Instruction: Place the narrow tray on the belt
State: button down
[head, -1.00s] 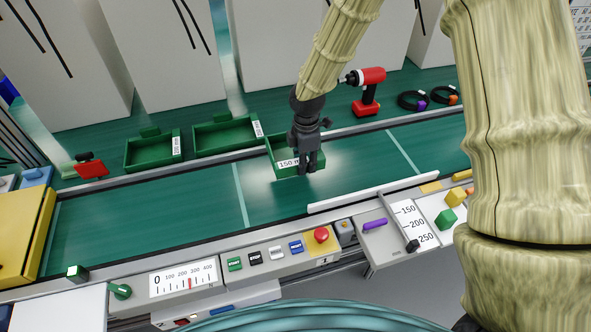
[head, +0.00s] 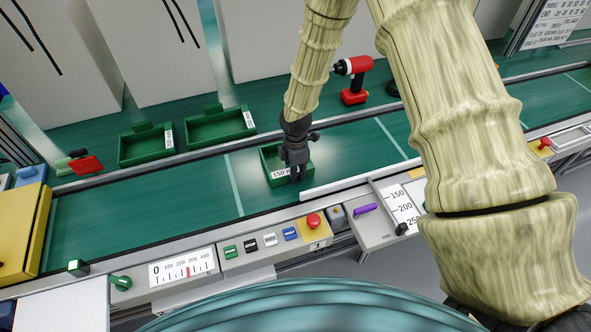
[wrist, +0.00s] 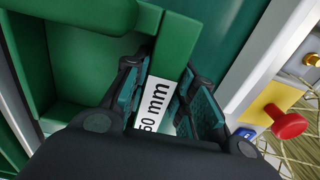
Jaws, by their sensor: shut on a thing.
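The narrow green tray (head: 269,164) has a white label reading 150 in the head view. It is over the green belt (head: 190,192), inside the belt's rails; I cannot tell whether its bottom touches the belt. My gripper (head: 297,176) points down and is shut on the tray's labelled front wall. In the wrist view, the fingers (wrist: 162,100) stand on either side of the green wall and its label, partly hiding the "150 mm" text. The tray's inside (wrist: 75,65) looks empty where it shows.
Two other green trays (head: 146,146) (head: 220,126) stand behind the belt, with a red drill (head: 354,82) further right. A white bar (head: 335,187) lies along the belt's front edge, close to the tray. A red button (head: 313,220) is on the front panel. The belt left of the tray is clear.

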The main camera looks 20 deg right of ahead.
jog(key=shift+f, duration=0.1)
jog(key=c, duration=1.2)
grip_release()
jog(key=shift+o, duration=0.2)
jog(key=shift+r, duration=0.2)
notch_tip(320, 180, up, 12)
jog(key=b, duration=0.3)
jog(key=shift+f, duration=0.1)
